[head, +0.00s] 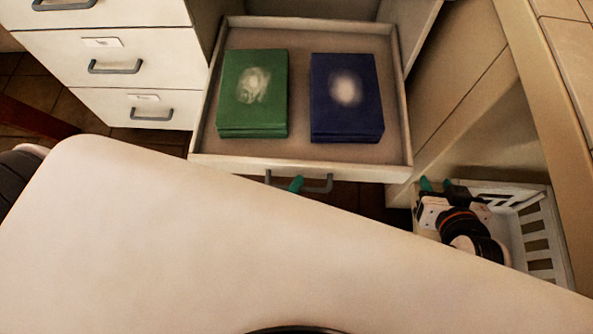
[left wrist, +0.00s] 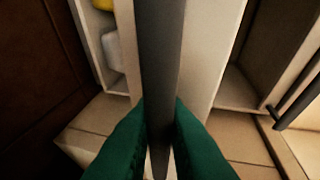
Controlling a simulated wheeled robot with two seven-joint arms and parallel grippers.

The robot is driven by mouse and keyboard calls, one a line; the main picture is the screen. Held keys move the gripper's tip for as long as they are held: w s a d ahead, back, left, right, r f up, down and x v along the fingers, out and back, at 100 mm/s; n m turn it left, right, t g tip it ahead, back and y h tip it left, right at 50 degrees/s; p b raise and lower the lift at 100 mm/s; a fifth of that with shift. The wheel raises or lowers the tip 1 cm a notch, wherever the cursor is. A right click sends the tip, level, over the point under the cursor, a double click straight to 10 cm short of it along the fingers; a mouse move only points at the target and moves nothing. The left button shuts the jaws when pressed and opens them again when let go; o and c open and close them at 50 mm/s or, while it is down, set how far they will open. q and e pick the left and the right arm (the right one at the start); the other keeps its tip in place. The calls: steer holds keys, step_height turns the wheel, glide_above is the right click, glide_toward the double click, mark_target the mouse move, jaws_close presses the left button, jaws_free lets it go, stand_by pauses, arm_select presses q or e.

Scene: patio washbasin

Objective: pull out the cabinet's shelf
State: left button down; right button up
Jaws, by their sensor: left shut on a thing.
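The cabinet's shelf (head: 301,165) is a pale drawer-like tray, standing pulled out from the cabinet, with a grey bar handle (head: 318,189) on its front. A green book-like block (head: 253,90) and a dark blue one (head: 346,95) lie flat in it. My left gripper (head: 296,184) is at the handle; only a green fingertip shows in the head view. In the left wrist view the green fingers (left wrist: 160,110) are shut on the grey bar (left wrist: 162,45). My right gripper (head: 436,185) is right of the shelf, its green tips apart and empty.
A white drawer unit (head: 120,55) with grey handles stands at the left. A white slatted basket (head: 540,235) is at the lower right, close to my right gripper. A beige cabinet side (head: 465,85) borders the shelf's right.

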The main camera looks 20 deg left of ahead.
arm_select(q)
steer(key=shift+s, duration=0.2)
arm_select(e)
steer(key=shift+s+f, duration=0.1)
arm_select(q)
steer(key=c, duration=1.5)
jaws_free()
steer(key=shift+o, duration=0.2)
